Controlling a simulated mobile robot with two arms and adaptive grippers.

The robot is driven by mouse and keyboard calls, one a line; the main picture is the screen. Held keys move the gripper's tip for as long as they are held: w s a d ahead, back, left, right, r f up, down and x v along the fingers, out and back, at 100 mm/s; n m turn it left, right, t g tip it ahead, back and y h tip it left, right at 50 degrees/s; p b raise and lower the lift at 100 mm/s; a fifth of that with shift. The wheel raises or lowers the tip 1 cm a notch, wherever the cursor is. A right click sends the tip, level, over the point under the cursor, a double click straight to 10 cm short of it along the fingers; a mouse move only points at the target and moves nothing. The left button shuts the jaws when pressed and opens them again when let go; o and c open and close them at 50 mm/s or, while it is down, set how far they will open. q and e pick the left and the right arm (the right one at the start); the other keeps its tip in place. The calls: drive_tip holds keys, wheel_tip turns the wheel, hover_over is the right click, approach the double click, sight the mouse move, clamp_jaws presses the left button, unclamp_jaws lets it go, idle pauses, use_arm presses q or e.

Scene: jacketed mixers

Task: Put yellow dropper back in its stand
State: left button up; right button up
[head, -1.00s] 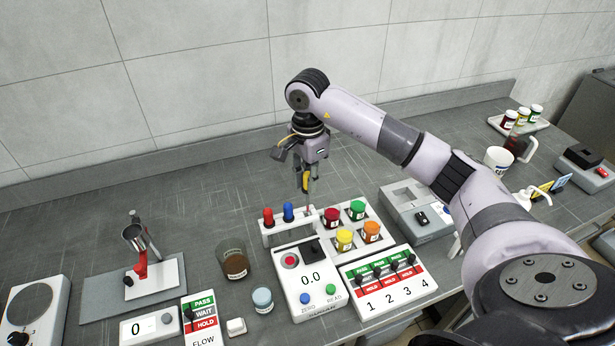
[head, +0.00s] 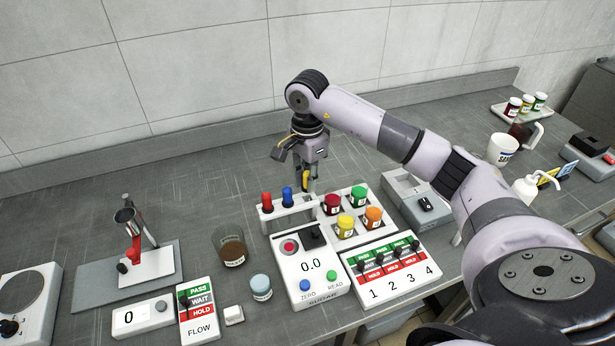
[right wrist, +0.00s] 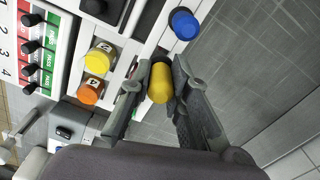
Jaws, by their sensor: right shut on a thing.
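The yellow dropper (head: 305,181) is upright between the fingers of my right gripper (head: 308,184), which is shut on it. In the right wrist view its yellow bulb (right wrist: 160,82) shows between the two fingertips (right wrist: 161,80). The white dropper stand (head: 290,214) is right below, holding a red dropper (head: 266,202) and a blue dropper (head: 287,196). The yellow dropper is over the stand's right end, beside the blue one. Its lower end is hard to make out, so I cannot tell whether it is in a hole. My left gripper is not in view.
Capped jars (head: 345,226) stand in a white rack close to the right of the stand. The 0.0 meter (head: 310,277) is in front. A brown jar (head: 232,250) stands at the left. The bench behind the stand is clear.

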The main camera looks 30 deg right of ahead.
drive_tip(key=shift+f+b, duration=1.15)
drive_tip(key=shift+f, duration=0.4)
drive_tip(key=o, duration=0.8)
drive_tip(key=shift+o, duration=0.7)
drive_tip(key=o, duration=0.4)
